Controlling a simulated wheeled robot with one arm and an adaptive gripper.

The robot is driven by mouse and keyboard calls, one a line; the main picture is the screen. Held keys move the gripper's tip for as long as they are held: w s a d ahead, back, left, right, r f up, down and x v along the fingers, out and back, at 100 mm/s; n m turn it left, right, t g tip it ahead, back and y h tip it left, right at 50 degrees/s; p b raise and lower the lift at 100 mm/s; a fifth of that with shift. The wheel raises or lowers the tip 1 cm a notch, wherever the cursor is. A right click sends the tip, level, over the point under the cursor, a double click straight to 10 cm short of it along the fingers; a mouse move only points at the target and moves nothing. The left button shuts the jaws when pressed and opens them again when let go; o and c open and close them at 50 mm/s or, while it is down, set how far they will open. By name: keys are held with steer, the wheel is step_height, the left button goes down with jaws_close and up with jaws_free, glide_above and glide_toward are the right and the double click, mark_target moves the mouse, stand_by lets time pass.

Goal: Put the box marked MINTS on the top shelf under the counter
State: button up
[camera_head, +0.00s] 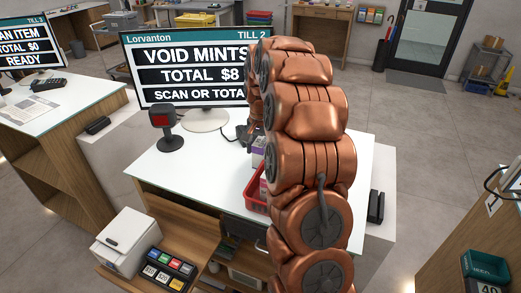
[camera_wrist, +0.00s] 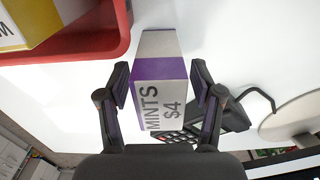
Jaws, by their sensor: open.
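The box marked MINTS (camera_wrist: 160,85), white with a purple band and a $4 price, stands on the white counter top in the wrist view. My gripper (camera_wrist: 159,82) is open, with one finger on each side of the box; narrow gaps seem to show, and contact is hard to tell. In the head view my arm covers most of this area; a small white and purple box (camera_head: 258,150) shows beside it. The counter (camera_head: 200,178) has open wooden space below its top (camera_head: 228,232), partly hidden by my arm.
A red basket (camera_wrist: 110,42) holding a yellow and white box (camera_wrist: 35,20) is close beside the MINTS box. A dark card terminal (camera_wrist: 225,115) lies close behind it. The till screen (camera_head: 195,70) reads VOID MINTS. A scanner (camera_head: 166,130) stands at left; a printer (camera_head: 125,241) sits lower left.

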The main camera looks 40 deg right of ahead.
step_height(320, 180, up, 11)
steer(key=b, duration=0.4)
steer(key=shift+w+r, duration=0.1)
steer(key=shift+r, duration=0.45)
